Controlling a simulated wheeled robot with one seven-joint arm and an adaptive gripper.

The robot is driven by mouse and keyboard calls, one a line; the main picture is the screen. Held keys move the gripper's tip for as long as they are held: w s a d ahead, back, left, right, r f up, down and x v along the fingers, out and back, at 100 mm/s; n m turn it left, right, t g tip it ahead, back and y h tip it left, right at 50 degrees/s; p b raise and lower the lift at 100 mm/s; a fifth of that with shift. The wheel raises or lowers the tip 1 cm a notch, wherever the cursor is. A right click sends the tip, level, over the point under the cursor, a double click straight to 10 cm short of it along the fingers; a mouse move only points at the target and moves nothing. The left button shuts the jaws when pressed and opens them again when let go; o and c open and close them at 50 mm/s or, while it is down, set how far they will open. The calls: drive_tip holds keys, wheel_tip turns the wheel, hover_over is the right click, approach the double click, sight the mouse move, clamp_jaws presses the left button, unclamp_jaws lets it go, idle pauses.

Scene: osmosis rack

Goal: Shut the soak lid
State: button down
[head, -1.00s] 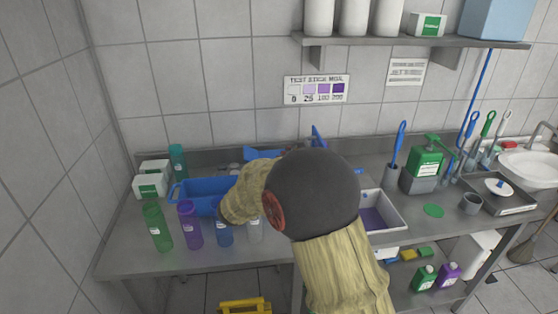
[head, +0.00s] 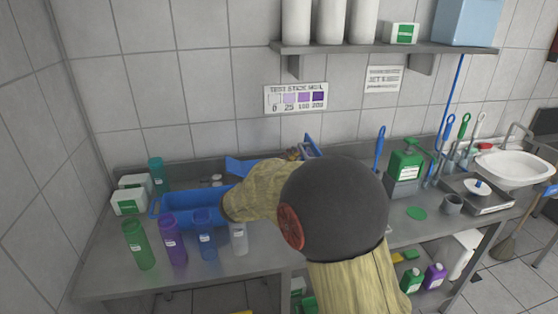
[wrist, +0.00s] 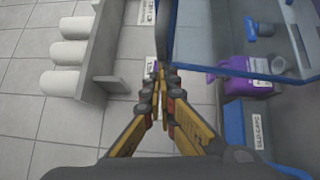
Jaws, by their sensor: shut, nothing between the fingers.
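Blue panels, probably parts of the raised soak lid, show behind my arm in the head view: an upright blue edge (head: 310,144) and a flatter blue piece (head: 240,165). My arm hides how they join. In the wrist view, a blue-rimmed, see-through panel (wrist: 240,73) lies right of and close to my fingertips; I cannot tell whether they touch. My gripper (wrist: 158,70) has yellow and dark fingers, shut and empty. In the head view, only a bit of it (head: 294,153) shows, beside the upright blue edge.
A blue tub (head: 185,207) stands on the steel bench, with several bottles in front, including a purple one (head: 173,240). A wall shelf (head: 400,46) holds white rolls. A green pump bottle (head: 407,160) and brushes stand right. My arm covers the bench middle.

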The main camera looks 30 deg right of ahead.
sight(320, 152)
drive_tip(key=s+d+m, duration=0.1)
drive_tip(key=d, duration=0.2)
drive_tip(key=s+d+y+b, duration=0.1)
drive_tip(key=d, duration=0.2)
drive_tip(key=s+d+m+g+y+b, duration=0.1)
drive_tip(key=d, duration=0.3)
drive_tip(key=shift+r+m, duration=0.15)
drive_tip(key=shift+m, duration=0.15)
drive_tip(key=s+d+f+m+y+p, duration=0.25)
drive_tip(key=d+f, duration=0.25)
drive_tip(key=d, duration=0.4)
drive_tip(key=s+d+f+m+y+p, duration=0.2)
drive_tip(key=s+d+f+y, duration=0.15)
drive_tip(key=d, duration=0.55)
drive_tip(key=d+f+y+p, duration=0.1)
drive_tip(key=d+f+p, duration=0.2)
drive_tip(key=f+p, duration=0.3)
drive_tip(key=s+d+f+m+y+p, duration=0.1)
drive_tip(key=d+f+y+p, duration=0.1)
drive_tip(key=d+f+p, duration=0.2)
wheel_tip(320, 152, down, 4)
drive_tip(key=p, duration=0.2)
drive_tip(key=shift+f+p, duration=0.25)
drive_tip(key=shift+p, duration=0.05)
drive_tip(key=shift+s+a+f, duration=0.1)
drive_tip(key=shift+s+f, duration=0.05)
drive_tip(key=shift+f, duration=0.05)
